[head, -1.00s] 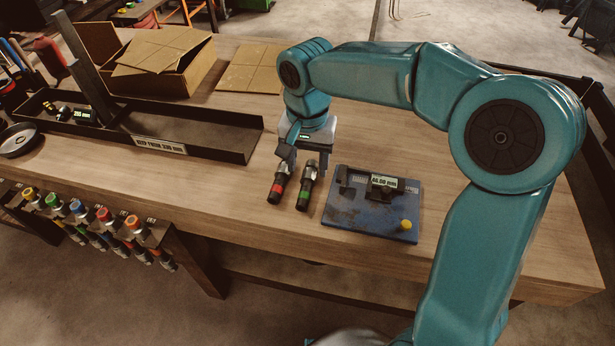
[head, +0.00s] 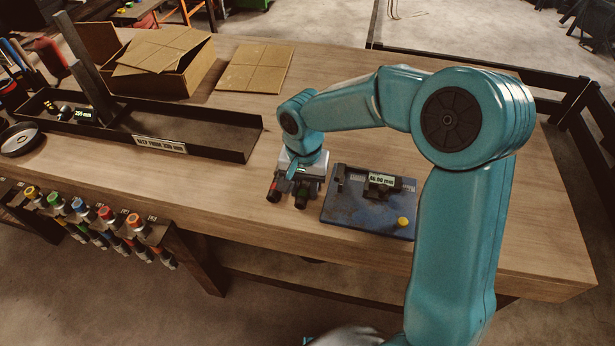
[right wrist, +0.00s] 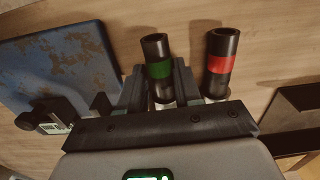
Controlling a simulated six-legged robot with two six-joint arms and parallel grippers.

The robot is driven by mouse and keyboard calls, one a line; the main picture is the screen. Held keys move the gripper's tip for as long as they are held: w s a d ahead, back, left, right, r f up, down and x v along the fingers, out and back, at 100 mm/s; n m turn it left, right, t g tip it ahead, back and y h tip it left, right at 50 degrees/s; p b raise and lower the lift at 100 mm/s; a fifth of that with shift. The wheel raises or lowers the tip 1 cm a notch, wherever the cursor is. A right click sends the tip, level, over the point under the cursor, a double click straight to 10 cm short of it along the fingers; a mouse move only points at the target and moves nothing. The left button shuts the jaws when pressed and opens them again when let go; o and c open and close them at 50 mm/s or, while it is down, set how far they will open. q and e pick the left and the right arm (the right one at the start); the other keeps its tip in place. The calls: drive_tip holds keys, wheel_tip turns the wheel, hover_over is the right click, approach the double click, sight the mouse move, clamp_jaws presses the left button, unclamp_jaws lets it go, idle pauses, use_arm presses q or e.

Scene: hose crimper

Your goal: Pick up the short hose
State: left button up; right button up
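Two short black hoses lie side by side on the bench. One has a green band (right wrist: 159,70) and the other a red band (right wrist: 221,65). In the head view the green-banded hose (head: 301,198) and the red-banded hose (head: 274,192) show only their near ends. The rest is hidden under my right gripper (head: 296,178). In the right wrist view the fingers (right wrist: 160,82) of my right gripper stand close against both sides of the green-banded hose. The red-banded hose is outside the fingers, just right of them. My left gripper is not in view.
A blue plate with a gauge (head: 365,218) and a yellow knob lies just right of the hoses. A long dark tray (head: 205,147) lies to the left. A cardboard box (head: 165,72) stands behind it. Colour-banded fittings (head: 100,222) hang along the front edge.

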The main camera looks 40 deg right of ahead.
clamp_jaws()
drive_tip(key=shift+w, duration=0.1)
